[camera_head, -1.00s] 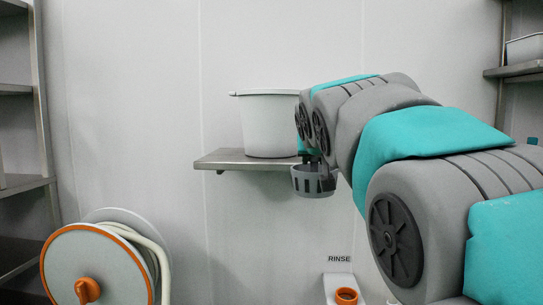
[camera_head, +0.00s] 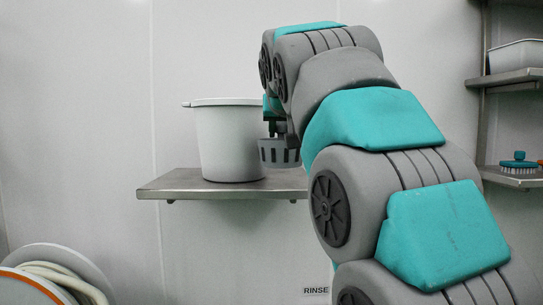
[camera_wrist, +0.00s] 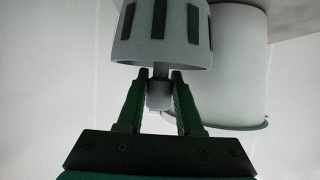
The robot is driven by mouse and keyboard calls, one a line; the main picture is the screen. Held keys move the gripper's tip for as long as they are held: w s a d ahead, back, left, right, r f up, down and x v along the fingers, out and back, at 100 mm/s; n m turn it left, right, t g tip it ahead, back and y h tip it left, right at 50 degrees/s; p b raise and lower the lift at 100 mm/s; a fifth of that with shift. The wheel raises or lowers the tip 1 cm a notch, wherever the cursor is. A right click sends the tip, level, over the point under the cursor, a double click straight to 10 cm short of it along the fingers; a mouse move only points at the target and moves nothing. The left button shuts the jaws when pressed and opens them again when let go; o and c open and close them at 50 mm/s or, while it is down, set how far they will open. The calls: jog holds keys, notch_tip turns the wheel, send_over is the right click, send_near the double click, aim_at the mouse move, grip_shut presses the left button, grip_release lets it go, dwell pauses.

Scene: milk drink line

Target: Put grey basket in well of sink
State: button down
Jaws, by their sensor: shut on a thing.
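The small grey slotted basket (camera_head: 279,152) hangs in the air at the end of my arm, in front of the metal shelf and just right of the white bucket. In the wrist view the basket (camera_wrist: 163,35) shows large, with dark slots in its wall. My gripper (camera_wrist: 161,85) is shut on the stem or knob of the basket, one finger on each side. In the head view my gripper (camera_head: 273,128) shows small above the basket, partly hidden by my arm. No sink shows in either view.
A white bucket (camera_head: 228,140) stands on the metal wall shelf (camera_head: 195,184), close beside the basket. A hose reel (camera_head: 50,275) is at the lower left. Shelves (camera_head: 515,80) at the right hold a tub (camera_head: 518,56) and a brush (camera_head: 518,165).

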jog(key=w+d+f+p, duration=0.1)
jog(key=w+d+p, duration=0.1)
jog(key=w, duration=1)
jog(key=shift+d+p, duration=0.3)
jog(key=shift+d, duration=0.45)
jog(key=shift+w+d+f, duration=0.1)
jog(key=shift+w+f, duration=0.1)
jog(key=shift+f, duration=1.75)
jog(key=shift+b, duration=0.3)
jog(key=shift+f, duration=0.2)
jog(key=c, duration=0.6)
grip_release()
jog(key=shift+r, duration=0.1)
jog(key=shift+o, duration=0.2)
jog(key=shift+s+r, duration=0.1)
jog(key=shift+r, duration=0.1)
